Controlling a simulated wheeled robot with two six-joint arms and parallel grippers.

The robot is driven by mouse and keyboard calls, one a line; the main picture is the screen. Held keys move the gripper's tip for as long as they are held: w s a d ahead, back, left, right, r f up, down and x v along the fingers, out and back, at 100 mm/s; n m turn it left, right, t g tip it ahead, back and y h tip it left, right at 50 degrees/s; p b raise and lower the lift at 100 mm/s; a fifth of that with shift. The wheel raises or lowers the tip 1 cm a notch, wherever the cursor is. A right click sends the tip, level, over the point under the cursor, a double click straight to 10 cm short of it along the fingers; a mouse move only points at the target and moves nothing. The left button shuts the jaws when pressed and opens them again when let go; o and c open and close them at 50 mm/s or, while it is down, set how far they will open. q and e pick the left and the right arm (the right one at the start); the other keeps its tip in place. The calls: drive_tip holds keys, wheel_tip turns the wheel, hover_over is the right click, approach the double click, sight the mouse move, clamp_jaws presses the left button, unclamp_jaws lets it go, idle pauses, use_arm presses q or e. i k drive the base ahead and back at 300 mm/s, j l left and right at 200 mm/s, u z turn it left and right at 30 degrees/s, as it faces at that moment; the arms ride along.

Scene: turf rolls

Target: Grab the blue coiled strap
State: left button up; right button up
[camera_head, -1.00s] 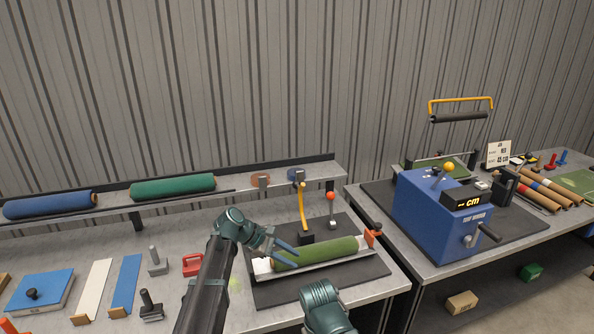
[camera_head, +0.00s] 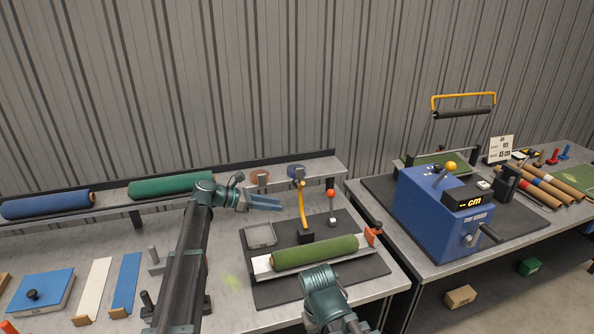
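The blue coiled strap (camera_head: 296,171) sits on the back shelf near its right end, beside a brown coil (camera_head: 259,177). My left gripper (camera_head: 281,204) is in front of the shelf, below and a little left of the blue strap in the picture. Its two fingers point right, look slightly apart and hold nothing; they do not touch the strap. My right arm's wrist (camera_head: 325,290) is at the bottom middle, and its fingertips are not clearly shown.
A green turf roll (camera_head: 315,252) lies in a tray on the dark mat. A yellow lever (camera_head: 302,210) and a red-knobbed lever (camera_head: 331,205) stand just right of my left gripper. Green (camera_head: 170,186) and blue (camera_head: 48,205) rolls lie on the shelf.

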sight(293, 171)
drive_tip(key=i, duration=0.9)
